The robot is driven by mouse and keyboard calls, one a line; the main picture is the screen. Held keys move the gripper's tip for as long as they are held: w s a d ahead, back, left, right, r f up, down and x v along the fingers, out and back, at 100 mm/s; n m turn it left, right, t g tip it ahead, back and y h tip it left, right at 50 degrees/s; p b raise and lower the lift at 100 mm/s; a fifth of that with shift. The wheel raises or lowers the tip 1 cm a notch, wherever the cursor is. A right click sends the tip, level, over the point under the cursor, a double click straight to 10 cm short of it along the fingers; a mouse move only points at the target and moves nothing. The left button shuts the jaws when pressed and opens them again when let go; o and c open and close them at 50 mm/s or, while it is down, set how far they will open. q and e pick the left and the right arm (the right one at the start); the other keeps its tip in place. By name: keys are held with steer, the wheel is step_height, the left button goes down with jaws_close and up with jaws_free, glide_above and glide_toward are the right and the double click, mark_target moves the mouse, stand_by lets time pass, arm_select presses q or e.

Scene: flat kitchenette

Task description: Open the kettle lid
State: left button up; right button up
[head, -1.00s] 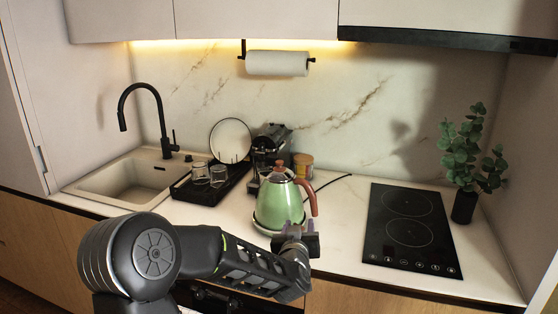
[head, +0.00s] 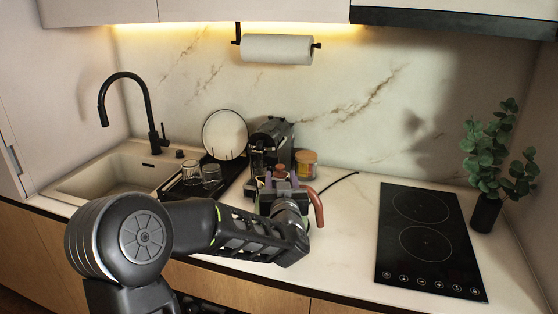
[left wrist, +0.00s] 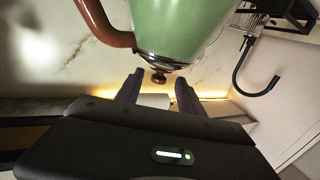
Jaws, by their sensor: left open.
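The green kettle (left wrist: 180,25) appears upside down in the left wrist view, with its lid (left wrist: 163,62) seated on it and a copper-brown lid knob (left wrist: 158,78). In the head view my left gripper and forearm hide most of the kettle; its brown handle (head: 317,208) shows on the right. My left gripper (head: 281,183) is open at the top of the kettle. In the left wrist view the knob appears between the gripper's two fingertips (left wrist: 158,88); I cannot tell whether they touch it. My right gripper is not in view.
A black coffee machine (head: 270,140) and a jar (head: 306,163) stand close behind the kettle. A drying rack (head: 228,180) with glasses and a plate is to the left, beside the sink (head: 95,180).

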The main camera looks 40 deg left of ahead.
mark_target(280, 165)
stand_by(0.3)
arm_select(q)
steer(key=p+x, duration=0.2)
steer(key=x, duration=0.4)
steer(key=shift+w+a+r, duration=0.1)
steer(key=shift+w+a, duration=0.15)
steer(key=shift+w, duration=0.05)
steer(key=shift+w+a, duration=0.3)
steer(key=shift+w, duration=0.1)
steer(key=shift+c, duration=0.2)
jaws_close()
stand_by(0.8)
